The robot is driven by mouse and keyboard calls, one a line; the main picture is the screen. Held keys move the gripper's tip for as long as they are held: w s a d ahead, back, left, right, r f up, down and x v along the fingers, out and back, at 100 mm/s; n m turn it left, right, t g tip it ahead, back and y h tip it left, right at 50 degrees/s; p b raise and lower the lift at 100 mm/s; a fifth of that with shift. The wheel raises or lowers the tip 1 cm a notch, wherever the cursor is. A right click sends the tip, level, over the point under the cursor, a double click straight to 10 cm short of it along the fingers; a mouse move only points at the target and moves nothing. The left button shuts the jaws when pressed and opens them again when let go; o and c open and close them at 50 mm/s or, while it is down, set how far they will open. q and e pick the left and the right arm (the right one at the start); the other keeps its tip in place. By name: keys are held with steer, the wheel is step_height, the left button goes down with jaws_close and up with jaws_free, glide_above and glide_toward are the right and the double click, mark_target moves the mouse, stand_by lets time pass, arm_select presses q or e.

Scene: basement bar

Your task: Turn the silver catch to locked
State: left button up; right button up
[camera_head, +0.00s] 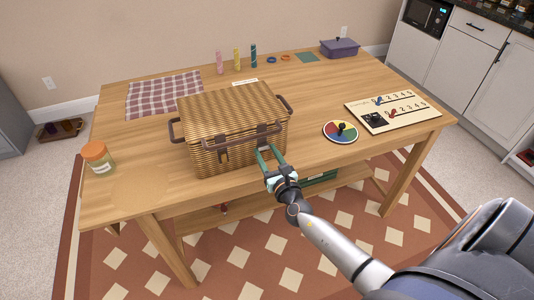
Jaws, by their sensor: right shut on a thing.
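A closed wicker basket (196,158) stands on the wooden table. Two small catches sit on its front face: a left catch (222,154) and a right catch (263,138). The right one, which I take as the silver catch, is partly hidden by my right gripper (267,152). That gripper reaches in from the lower right, with its green fingers against the basket front, shut on the right catch. At this size I cannot read the catch's exact turn or any marking. My left gripper is not in view.
A spinner disc (340,131) and a number board (376,123) lie right of the basket. An orange-lidded jar (97,157) stands at the left edge.

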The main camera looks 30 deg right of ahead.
jaws_close()
